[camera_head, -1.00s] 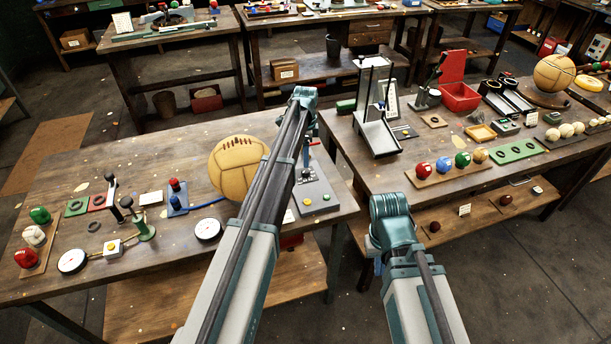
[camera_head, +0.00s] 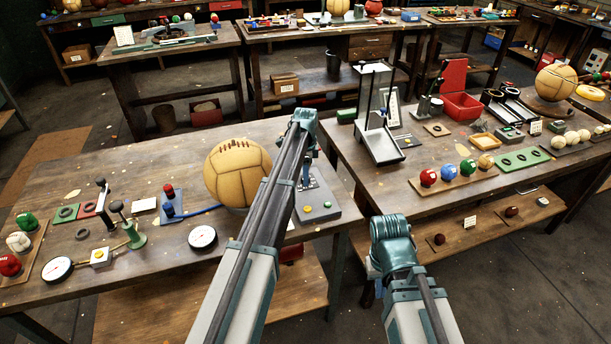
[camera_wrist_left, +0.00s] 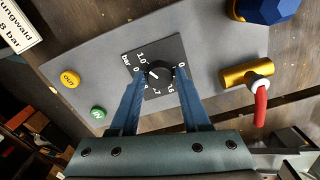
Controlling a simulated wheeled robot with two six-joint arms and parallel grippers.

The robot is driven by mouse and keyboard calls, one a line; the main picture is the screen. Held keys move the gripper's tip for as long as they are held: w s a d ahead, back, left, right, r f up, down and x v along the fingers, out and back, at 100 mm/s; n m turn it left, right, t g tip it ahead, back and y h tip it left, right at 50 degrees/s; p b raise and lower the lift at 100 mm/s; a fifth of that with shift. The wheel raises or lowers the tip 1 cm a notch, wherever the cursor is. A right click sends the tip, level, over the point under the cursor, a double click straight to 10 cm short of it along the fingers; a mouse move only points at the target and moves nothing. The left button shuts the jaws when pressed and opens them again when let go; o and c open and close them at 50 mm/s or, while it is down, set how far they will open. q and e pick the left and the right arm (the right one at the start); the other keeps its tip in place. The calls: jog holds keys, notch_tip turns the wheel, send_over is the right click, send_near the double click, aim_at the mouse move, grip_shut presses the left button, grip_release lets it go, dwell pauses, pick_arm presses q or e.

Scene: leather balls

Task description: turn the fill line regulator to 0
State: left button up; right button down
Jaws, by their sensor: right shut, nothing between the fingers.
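The fill line regulator is a black knob (camera_wrist_left: 158,72) with a white pointer on a square black scale plate. It sits on a grey panel (camera_wrist_left: 215,45), which also shows on the near left bench in the head view (camera_head: 322,211). In the left wrist view, the two blue fingers of my left gripper (camera_wrist_left: 160,72) stand on either side of the knob. I cannot tell whether they press on it. The white pointer points to the upper left. My right gripper (camera_head: 376,268) is shut and empty, low between the benches, its fingers mostly hidden behind its wrist.
A yellow button (camera_wrist_left: 70,78) and a green button (camera_wrist_left: 98,113) are left of the knob. A brass valve with a red lever (camera_wrist_left: 260,105) is close on the right. A leather ball (camera_head: 237,172) stands beside my left arm.

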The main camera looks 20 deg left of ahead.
pick_arm(q)
grip_shut()
